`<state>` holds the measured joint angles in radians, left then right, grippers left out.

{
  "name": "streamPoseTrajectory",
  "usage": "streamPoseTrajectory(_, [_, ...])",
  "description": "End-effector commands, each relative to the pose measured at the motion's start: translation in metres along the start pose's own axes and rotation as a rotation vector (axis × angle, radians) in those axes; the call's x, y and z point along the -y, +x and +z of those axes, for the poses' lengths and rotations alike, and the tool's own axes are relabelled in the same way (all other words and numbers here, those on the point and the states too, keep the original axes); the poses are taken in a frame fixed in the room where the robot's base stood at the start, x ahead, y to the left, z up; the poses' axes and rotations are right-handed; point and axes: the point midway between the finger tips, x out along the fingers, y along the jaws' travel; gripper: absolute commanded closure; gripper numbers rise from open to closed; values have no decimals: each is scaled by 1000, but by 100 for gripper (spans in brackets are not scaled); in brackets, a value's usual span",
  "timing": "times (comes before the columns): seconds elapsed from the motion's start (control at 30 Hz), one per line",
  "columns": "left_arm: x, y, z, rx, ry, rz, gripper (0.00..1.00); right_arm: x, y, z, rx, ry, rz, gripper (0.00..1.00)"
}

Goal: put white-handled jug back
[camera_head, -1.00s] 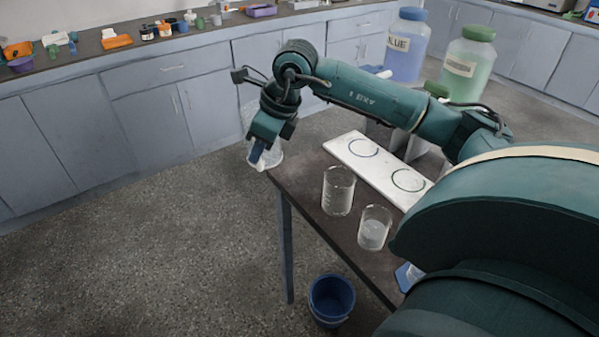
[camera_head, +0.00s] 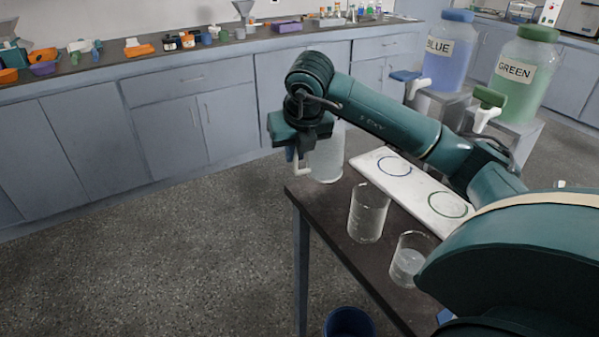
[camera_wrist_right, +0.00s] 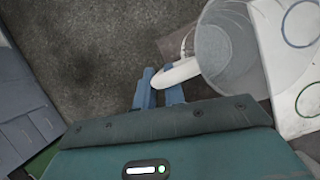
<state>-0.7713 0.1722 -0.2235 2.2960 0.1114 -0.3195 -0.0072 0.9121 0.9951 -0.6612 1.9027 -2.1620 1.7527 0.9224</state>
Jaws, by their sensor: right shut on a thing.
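The white-handled jug (camera_head: 327,160) is clear with a white handle (camera_wrist_right: 178,73). My right gripper (camera_head: 296,156) is shut on the handle, its blue fingers (camera_wrist_right: 161,88) around it in the right wrist view. The jug (camera_wrist_right: 226,48) looks roughly upright by the table's far left corner, near the board's blue-ringed end. Whether its base touches anything cannot be told. The white board (camera_head: 421,186) carries a blue ring and a green ring, both empty. My left gripper is not in view.
Two clear beakers, a taller one (camera_head: 368,213) and a shorter one (camera_head: 408,262), stand on the dark table (camera_head: 345,255) before the board. Blue (camera_head: 447,62) and green (camera_head: 520,85) tapped bottles stand behind on grey stands. A blue bucket (camera_head: 349,323) is on the floor.

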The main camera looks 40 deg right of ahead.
Motion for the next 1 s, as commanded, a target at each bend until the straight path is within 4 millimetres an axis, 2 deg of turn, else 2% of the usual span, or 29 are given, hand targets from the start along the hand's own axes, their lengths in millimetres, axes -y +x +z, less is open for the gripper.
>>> streamPoseTrajectory(0.17, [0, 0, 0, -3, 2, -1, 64, 0, 10, -4, 3, 0, 0, 100])
streamPoseTrajectory(0.4, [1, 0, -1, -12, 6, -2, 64, 0, 38, -16, 1, -1, -1, 100])
streamPoseTrajectory(0.77, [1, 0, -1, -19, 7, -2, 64, 0, 42, -18, 4, -1, 1, 100])
streamPoseTrajectory(0.8, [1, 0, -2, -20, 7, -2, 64, 0, 42, -18, 1, -1, 0, 86])
streamPoseTrajectory(1.0, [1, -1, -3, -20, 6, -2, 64, 0, 42, -18, 1, -1, 0, 69])
